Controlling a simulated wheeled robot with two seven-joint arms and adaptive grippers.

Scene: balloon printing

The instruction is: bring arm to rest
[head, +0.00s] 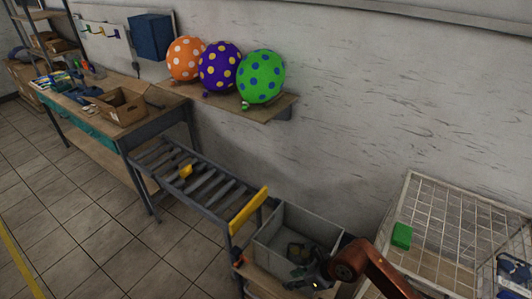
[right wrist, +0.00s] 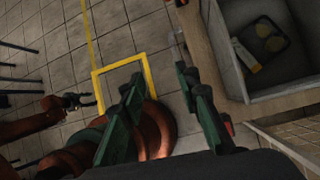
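My right arm (head: 375,272) comes in at the bottom right of the head view. Its gripper (head: 302,268) shows at the grey open box, hiding part of it; from this view I cannot tell how high above the box it is. In the right wrist view the right gripper's green fingers (right wrist: 165,105) stand apart with nothing between them, and floor shows through the gap. My left gripper (right wrist: 80,101) shows small and dark at the left of the right wrist view; whether its fingers are open is unclear. It is not in the head view.
The grey box (head: 282,240) also shows in the right wrist view (right wrist: 272,92) with small items inside. A white wire crate (head: 455,225) with a green block (head: 402,235) stands right. A roller rack (head: 200,182) stands left. Three dotted balloons (head: 221,68) sit on a wall shelf (head: 262,107).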

